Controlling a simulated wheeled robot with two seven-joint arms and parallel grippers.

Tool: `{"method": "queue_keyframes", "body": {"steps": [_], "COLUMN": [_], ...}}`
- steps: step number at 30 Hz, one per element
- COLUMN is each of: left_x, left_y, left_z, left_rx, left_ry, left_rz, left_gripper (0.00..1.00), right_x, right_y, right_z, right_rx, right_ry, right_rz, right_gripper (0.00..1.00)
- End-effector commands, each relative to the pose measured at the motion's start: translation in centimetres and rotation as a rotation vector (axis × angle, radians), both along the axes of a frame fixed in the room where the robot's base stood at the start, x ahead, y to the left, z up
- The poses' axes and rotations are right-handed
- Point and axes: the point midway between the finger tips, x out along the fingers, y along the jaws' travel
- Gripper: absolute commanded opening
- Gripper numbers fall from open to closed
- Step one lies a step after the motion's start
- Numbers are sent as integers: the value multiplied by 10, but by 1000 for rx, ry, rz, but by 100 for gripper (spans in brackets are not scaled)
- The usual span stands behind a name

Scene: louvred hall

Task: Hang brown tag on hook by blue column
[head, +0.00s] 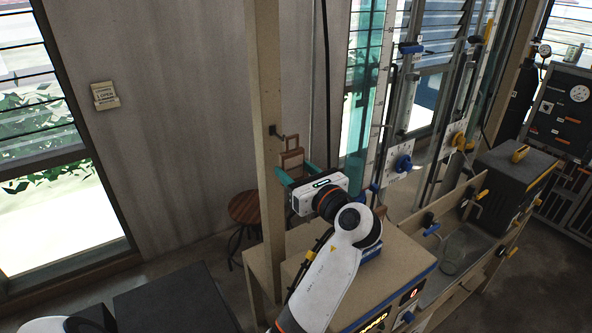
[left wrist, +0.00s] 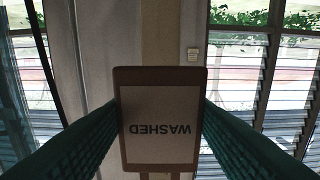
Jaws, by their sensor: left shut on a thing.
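The brown tag (head: 291,160) is held upright by my left gripper (head: 295,172), between its two teal fingers. In the left wrist view the tag (left wrist: 160,122) shows a pale face with the word WASHED upside down, and the fingers (left wrist: 160,125) press on its sides. In the head view a loop stands on top of the tag. The small dark hook (head: 276,131) sticks out from the beige post (head: 268,90), just above and left of the tag. I cannot tell whether loop and hook touch. The blue-teal column (head: 362,110) stands to the right. My right gripper is not in view.
A bench (head: 405,255) with a blue edge and a red display lies below. A round wooden stool (head: 245,207) is behind the post.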

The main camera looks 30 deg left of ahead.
Motion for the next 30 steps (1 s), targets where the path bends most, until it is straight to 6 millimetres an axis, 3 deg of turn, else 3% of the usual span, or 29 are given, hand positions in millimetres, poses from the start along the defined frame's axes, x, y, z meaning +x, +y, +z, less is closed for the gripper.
{"method": "queue_keyframes", "body": {"steps": [8,30], "left_x": [1,15], "left_y": [2,36], "left_z": [1,1], "left_rx": [1,2], "left_ry": [0,1], "left_rz": [0,1], "left_gripper": [0,0], "right_x": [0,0], "right_y": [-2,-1], "right_z": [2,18], "right_rx": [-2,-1], "right_ry": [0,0], "right_rz": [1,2], "right_gripper": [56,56]}}
